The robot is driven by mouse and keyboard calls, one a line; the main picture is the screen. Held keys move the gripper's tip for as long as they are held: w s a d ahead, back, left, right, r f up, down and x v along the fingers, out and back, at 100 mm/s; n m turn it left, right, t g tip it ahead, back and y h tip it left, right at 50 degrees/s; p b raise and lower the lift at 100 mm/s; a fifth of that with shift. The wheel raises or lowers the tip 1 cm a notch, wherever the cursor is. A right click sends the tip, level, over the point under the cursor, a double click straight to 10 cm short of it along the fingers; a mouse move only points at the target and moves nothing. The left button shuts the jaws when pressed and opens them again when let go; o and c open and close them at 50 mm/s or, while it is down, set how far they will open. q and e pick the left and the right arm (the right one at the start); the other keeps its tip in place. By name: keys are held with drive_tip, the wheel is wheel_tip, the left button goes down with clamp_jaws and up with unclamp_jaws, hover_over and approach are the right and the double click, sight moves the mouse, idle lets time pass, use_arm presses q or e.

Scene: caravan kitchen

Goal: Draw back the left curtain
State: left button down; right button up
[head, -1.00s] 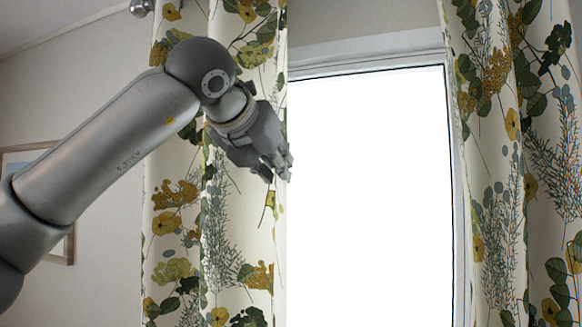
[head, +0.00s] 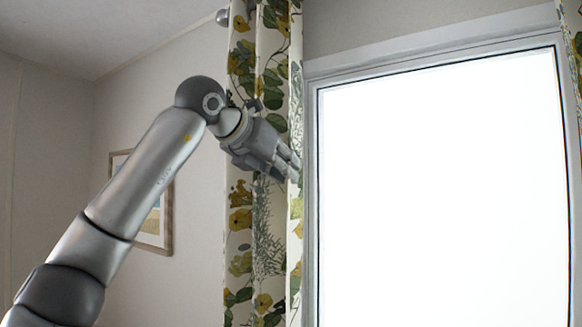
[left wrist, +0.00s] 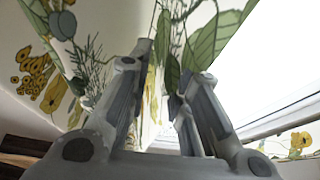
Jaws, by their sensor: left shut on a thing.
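The left curtain (head: 268,225) is cream cloth with a green, yellow and grey plant print. In the head view it hangs bunched in narrow folds at the left side of the window. My left gripper (head: 296,172) is at the curtain's window-side edge and is shut on it. In the left wrist view the curtain (left wrist: 195,35) rises between and behind the fingers (left wrist: 160,100). The exact pinch is partly hidden by the fingers. My right gripper does not show.
The bright window (head: 440,180) with its pale frame (head: 311,200) is uncovered beside the curtain. A sliver of the right curtain (head: 572,40) shows at the right edge. A framed picture (head: 166,215) hangs on the left wall behind my arm. A rod end (head: 222,17) shows above.

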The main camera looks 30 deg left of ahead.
use_arm(q)
drive_tip(key=c, duration=1.3)
unclamp_jaws()
drive_tip(key=shift+s, duration=0.1)
drive_tip(key=v, duration=1.2)
